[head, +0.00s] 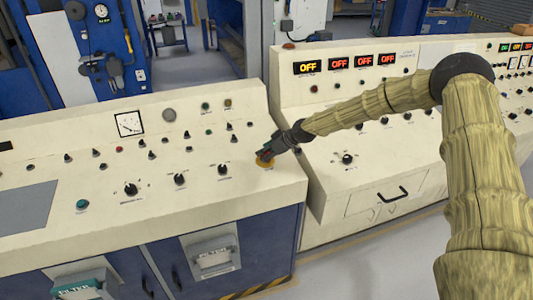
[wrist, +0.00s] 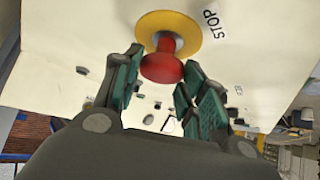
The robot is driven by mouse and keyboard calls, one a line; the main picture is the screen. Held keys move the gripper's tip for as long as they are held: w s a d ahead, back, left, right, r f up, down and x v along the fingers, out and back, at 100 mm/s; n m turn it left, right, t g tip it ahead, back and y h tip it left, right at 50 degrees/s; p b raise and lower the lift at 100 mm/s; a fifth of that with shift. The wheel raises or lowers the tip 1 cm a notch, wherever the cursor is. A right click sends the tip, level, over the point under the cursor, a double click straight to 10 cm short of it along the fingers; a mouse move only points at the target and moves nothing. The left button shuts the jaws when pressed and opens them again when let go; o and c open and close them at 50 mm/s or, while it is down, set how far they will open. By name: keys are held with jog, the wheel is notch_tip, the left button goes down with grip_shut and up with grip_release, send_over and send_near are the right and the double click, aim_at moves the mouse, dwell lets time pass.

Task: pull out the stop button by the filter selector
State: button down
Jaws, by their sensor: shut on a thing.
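The stop button (wrist: 163,72) is red and mushroom-shaped, on a round yellow plate (wrist: 187,32) beside a STOP label (wrist: 214,19) in the wrist view. My gripper (wrist: 163,60) is shut on the button, its green-padded fingers on either side of the red head. In the head view my gripper (head: 267,154) reaches down to the right end of the left console, and the yellow plate (head: 265,165) shows under it. The fingers hide most of the button there. Black selector knobs, such as one (head: 223,169) left of the gripper, have labels too small to read.
The left console (head: 70,150) carries several switches and knobs. A second console (head: 320,100) with lit OFF displays stands to the right, under my arm. A drawer handle (head: 395,193) sticks out of its front. Grey floor (head: 350,270) is clear in front.

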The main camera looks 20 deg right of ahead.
jog(key=c, duration=1.1)
grip_release()
jog(key=shift+w+d+r, duration=0.1)
jog(key=shift+w+r, duration=0.05)
jog(key=shift+r, duration=0.1)
jog(key=shift+o, duration=1.4)
jog(key=v, duration=1.2)
jog(key=shift+f, duration=0.1)
